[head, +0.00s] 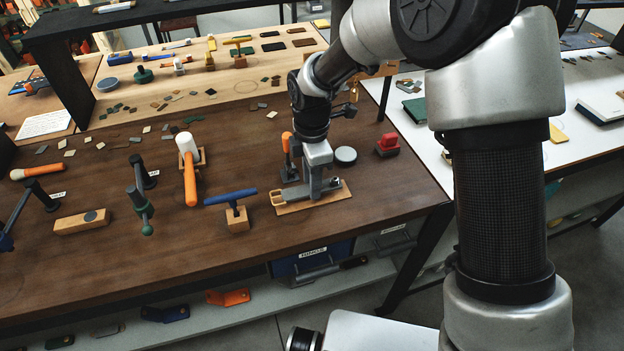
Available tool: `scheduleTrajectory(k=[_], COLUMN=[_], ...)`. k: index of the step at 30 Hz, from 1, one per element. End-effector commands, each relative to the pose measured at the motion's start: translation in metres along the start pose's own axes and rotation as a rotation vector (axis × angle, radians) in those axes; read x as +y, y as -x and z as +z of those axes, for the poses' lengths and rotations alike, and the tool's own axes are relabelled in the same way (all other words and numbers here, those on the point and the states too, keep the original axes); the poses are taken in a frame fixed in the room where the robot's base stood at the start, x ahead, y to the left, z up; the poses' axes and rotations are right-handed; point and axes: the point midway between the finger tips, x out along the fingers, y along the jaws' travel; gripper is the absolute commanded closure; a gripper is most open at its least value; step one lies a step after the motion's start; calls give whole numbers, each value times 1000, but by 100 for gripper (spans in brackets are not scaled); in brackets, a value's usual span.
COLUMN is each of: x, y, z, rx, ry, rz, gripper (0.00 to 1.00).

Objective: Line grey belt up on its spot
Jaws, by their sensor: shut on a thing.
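My gripper (316,192) is down at the tan wooden board (292,208) near the front right of the brown bench. It is shut on a small grey piece that I take to be the grey belt (333,185), mostly hidden by the fingers. The piece is at or just above the board; I cannot tell whether it touches. A pale slotted part (278,197) shows at the board's left end. The spot itself cannot be made out under the gripper.
A white-headed mallet (189,170) is farther left. The brown bench's front right edge is near.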

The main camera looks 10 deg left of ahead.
Motion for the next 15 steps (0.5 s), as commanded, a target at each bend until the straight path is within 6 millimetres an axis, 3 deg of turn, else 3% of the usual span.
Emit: scheduleTrajectory(k=[15], x=[0], y=[-7], z=[0], rx=[-1], ry=[1], rz=[0], gripper=[85])
